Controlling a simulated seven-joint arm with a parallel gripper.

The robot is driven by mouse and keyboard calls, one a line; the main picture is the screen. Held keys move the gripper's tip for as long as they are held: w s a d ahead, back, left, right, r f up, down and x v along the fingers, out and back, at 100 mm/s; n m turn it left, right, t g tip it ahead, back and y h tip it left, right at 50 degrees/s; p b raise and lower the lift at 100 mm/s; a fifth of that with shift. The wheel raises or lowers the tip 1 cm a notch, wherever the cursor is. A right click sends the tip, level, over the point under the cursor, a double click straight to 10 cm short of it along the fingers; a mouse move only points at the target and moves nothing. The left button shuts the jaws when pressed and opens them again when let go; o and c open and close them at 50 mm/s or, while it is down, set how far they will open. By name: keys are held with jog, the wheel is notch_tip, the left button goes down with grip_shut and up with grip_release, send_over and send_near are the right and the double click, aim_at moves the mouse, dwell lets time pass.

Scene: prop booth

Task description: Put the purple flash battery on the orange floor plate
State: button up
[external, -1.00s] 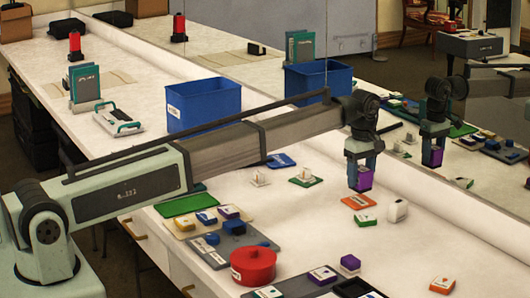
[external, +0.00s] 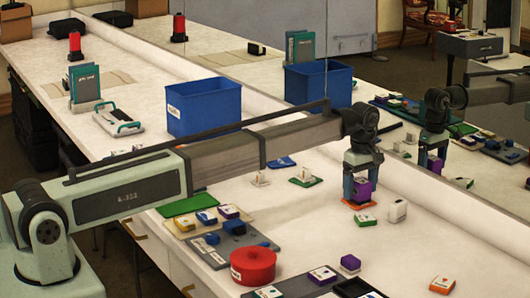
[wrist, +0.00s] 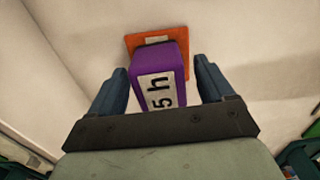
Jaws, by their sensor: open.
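The purple flash battery (external: 361,190) stands upright on the orange floor plate (external: 359,204). In the wrist view the battery (wrist: 161,75), with a white label, stands between my fingers, and the orange plate (wrist: 190,40) shows beneath and beyond it. My gripper (external: 361,196) is open around the battery, with a finger on each side. In the wrist view a gap shows between the battery and each finger of my gripper (wrist: 161,85). Part of the plate is hidden by the battery.
A green-based block (external: 364,219) and a white block (external: 397,210) stand close to the plate. Another purple block (external: 350,262), a red pot (external: 253,265) and a blue bin (external: 204,107) are elsewhere on the table. A mirror behind repeats the scene.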

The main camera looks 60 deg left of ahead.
aim_at(360, 180)
jog(key=shift+r, duration=0.1)
notch_tip(360, 180, up, 12)
dwell(0.7)
dwell(0.4)
